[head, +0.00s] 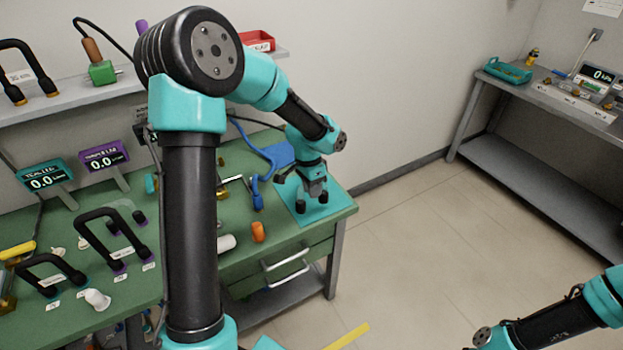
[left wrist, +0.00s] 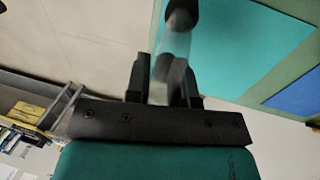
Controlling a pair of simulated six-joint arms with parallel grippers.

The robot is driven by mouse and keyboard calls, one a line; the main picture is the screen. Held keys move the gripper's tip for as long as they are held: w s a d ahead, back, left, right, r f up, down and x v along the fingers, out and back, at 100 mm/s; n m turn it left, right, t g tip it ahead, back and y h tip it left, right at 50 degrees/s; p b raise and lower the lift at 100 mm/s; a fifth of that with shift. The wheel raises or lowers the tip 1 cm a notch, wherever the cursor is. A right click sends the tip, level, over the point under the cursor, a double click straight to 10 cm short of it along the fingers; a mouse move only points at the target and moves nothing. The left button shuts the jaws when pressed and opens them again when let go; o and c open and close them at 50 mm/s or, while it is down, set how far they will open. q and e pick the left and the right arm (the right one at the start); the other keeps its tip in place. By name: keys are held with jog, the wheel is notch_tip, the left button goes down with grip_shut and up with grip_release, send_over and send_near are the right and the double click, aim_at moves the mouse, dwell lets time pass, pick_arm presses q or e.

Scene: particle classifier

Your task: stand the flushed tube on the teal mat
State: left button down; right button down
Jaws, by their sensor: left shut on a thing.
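The teal mat (head: 336,207) lies at the right end of the green bench. My left gripper (head: 312,199) is over the mat, pointing down. In the left wrist view its fingers (left wrist: 165,85) are shut on a clear tube (left wrist: 172,48). The tube has a dark end (left wrist: 181,17) that points away from the gripper, with the teal mat (left wrist: 240,50) behind it. I cannot tell whether that end touches the mat. In the head view the tube is not clearly visible at the gripper. My right gripper is out of view; only part of that arm shows at lower right.
An orange piece (head: 258,232) and a white cylinder (head: 227,243) lie left of the mat on the green bench (head: 185,262). A blue hose (head: 262,180) runs behind. Black-handled items (head: 110,235) and displays (head: 45,178) stand at left. A grey bench (head: 550,95) is at right.

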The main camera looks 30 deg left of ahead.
pick_arm(q)
jog(key=w+a, duration=0.5)
jog(key=w, duration=0.3)
jog(key=shift+f, duration=0.4)
jog(key=shift+f, duration=1.75)
jog(key=shift+f, duration=0.1)
jog(key=c, duration=1)
grip_release()
jog(key=r, duration=0.4)
jog(key=a+r, duration=0.1)
jog(key=r, duration=0.3)
jog(key=w+a+r, duration=0.1)
jog(key=r, duration=0.3)
